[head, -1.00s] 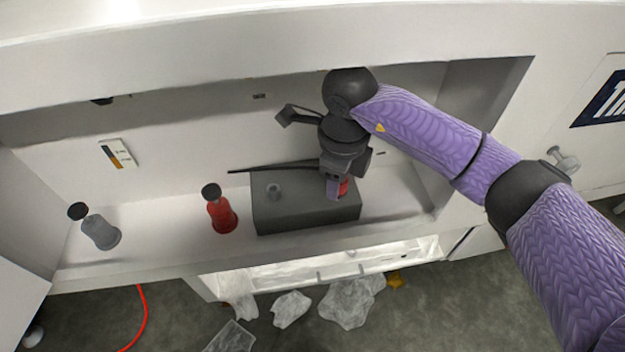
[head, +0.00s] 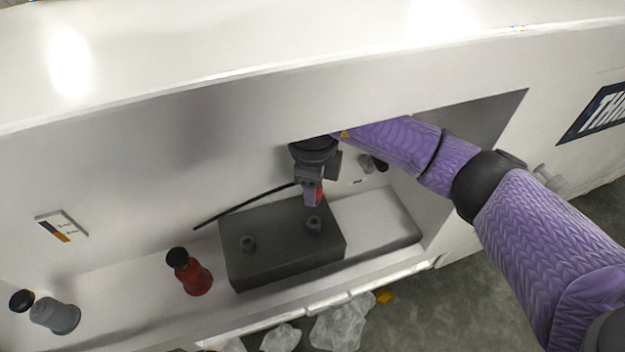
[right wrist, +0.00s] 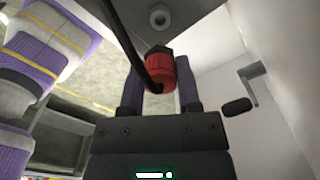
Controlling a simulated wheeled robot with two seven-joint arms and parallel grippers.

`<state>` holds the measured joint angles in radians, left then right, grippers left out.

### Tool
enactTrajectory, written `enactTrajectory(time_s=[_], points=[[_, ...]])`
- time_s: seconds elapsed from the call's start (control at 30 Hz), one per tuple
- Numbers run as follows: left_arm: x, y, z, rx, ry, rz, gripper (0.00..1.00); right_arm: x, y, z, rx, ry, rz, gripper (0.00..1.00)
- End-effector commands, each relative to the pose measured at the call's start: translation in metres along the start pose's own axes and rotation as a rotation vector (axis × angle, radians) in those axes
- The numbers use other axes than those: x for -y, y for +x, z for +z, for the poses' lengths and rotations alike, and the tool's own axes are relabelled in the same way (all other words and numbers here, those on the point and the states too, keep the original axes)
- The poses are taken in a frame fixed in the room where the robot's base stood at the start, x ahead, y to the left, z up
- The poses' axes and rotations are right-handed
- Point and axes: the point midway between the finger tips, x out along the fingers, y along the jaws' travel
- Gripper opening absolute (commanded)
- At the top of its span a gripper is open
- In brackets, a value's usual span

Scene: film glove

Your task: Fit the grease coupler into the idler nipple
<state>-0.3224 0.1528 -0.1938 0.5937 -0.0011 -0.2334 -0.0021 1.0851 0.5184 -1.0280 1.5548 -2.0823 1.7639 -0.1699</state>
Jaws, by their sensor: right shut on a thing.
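My right gripper (head: 312,194) is shut on the red grease coupler (head: 319,196), behind and above the right nipple on a dark grey block. In the right wrist view the red coupler (right wrist: 160,70) sits between the fingers of the gripper (right wrist: 160,92), with a black hose (right wrist: 127,40) running from it. The block carries a left nipple (head: 248,244) and a right nipple (head: 314,224); I cannot tell which is the idler nipple. One nipple (right wrist: 159,17) shows in the wrist view, apart from the coupler. My left gripper is not in view.
The block (head: 285,265) stands on the white recess floor. The recess's top edge and right wall border my right arm.

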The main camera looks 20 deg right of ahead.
Motion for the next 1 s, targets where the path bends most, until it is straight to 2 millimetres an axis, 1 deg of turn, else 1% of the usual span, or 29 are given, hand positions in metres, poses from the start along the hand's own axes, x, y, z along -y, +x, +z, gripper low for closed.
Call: enactTrajectory(time_s=[0.03,0.2,0.3,0.37,0.67,1.0], points=[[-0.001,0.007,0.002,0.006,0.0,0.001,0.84,0.0,0.01,0.0,-0.001,0.0,0.002,0.0],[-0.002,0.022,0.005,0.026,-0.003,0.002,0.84,0.0,0.032,0.0,-0.002,0.001,0.003,0.0],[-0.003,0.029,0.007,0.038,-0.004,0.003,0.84,0.0,0.043,0.0,-0.001,0.001,0.002,0.0],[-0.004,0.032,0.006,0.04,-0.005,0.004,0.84,0.0,0.047,0.0,-0.001,0.001,0.001,0.0],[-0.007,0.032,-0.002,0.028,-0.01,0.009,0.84,0.0,0.047,0.0,0.0,0.001,0.0,0.0],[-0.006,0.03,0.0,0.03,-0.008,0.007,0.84,0.0,0.046,0.0,0.0,0.001,0.0,0.0]])
